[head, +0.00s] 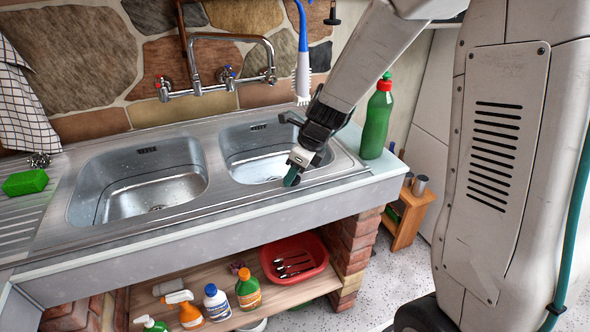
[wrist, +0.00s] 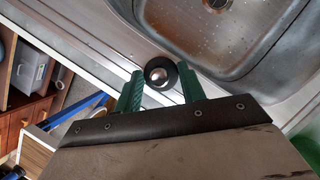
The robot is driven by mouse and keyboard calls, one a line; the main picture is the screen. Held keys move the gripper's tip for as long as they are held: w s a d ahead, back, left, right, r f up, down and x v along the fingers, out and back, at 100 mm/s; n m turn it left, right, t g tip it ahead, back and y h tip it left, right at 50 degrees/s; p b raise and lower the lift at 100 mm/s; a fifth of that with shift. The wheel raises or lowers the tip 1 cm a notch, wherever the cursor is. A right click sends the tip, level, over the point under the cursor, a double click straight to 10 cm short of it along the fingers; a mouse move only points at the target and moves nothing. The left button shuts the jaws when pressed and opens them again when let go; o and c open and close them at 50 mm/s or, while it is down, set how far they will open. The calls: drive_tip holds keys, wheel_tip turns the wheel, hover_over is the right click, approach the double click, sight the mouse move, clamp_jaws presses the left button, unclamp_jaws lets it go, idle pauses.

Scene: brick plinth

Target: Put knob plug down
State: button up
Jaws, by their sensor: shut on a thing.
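The knob plug (wrist: 158,74) is a round black disc with a shiny metal knob, seen between the green fingertips of my gripper (wrist: 161,90) in the wrist view. My gripper is shut on it. In the head view my gripper (head: 292,173) points down over the front steel rim of the sink unit (head: 237,196), just in front of the right basin (head: 262,166). The plug is mostly hidden there by the fingers. I cannot tell whether it touches the rim. The basin also shows in the wrist view (wrist: 235,35).
A green bottle (head: 376,124) stands right of the gripper on the worktop. The left basin (head: 150,185) is empty. A green sponge (head: 25,182) lies far left. The tap (head: 230,75) is behind. Below, a shelf holds spray bottles (head: 188,312) and a red bowl (head: 294,258).

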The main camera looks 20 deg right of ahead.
drive_tip(key=shift+f, duration=0.1)
drive_tip(key=o, duration=1)
drive_tip(key=shift+a, duration=0.1)
drive_tip(key=shift+c, duration=0.2)
drive_tip(key=v, duration=1.1)
drive_tip(key=s+r+n+g+h, duration=0.1)
drive_tip(key=s+r+n, duration=0.2)
drive_tip(key=s+n, duration=1)
drive_tip(key=s+r+n+h, duration=0.2)
drive_tip(key=s+r+n, duration=0.1)
drive_tip(key=s+n, duration=1.1)
drive_tip(key=shift+g, duration=0.4)
drive_tip(key=shift+a, duration=0.15)
